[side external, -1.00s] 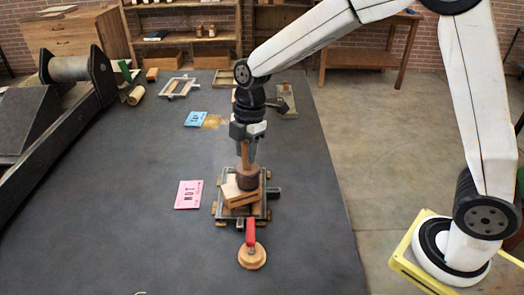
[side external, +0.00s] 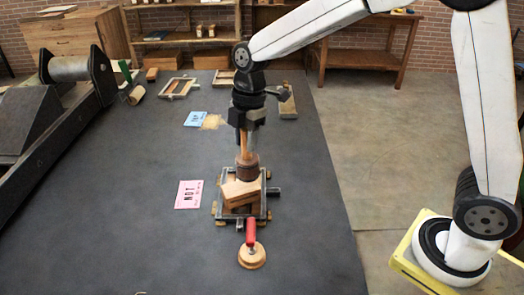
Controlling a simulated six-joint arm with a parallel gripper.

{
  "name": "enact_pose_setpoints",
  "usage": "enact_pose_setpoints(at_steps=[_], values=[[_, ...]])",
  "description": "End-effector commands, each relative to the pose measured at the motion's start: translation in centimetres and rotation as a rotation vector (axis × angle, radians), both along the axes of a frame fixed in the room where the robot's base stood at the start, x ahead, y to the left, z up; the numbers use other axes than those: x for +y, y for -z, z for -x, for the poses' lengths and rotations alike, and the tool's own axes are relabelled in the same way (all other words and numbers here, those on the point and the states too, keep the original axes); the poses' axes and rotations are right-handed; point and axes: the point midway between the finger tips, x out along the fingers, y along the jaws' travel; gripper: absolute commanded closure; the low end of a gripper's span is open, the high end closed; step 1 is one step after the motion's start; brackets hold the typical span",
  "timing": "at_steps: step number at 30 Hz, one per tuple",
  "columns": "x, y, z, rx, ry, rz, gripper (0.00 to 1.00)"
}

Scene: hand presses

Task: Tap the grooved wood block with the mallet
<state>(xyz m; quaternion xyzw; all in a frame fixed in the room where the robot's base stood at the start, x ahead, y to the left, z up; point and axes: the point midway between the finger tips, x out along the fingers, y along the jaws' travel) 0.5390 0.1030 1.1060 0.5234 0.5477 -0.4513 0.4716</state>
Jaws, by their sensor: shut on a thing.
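My gripper (side external: 246,138) points down and is shut on the handle of the mallet (side external: 247,168). The mallet has an orange-brown handle and a dark brown round head, which hangs at the low end. The head is directly over or just behind the pale wood block (side external: 241,192); I cannot tell if they touch. The block sits at an angle in a grey metal frame (side external: 264,207), with another wood piece under or beside it. The groove is too small to make out.
A round wood tool with a red handle (side external: 251,256) lies in front of the frame. A pink card (side external: 189,194) lies to the left and a blue card (side external: 194,119) farther back. A dark press with a roller (side external: 70,68) stands at far left. The middle left of the table is clear.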

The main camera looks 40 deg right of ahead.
Motion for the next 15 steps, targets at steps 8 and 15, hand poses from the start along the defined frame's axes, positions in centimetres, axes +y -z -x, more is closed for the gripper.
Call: enact_pose_setpoints(at_steps=[8,15], values=[[0.0,-1.8,-0.1,-0.005,0.001,-0.001,1.00],[0.0,-2.9,-0.1,-0.003,-0.001,0.000,1.00]])
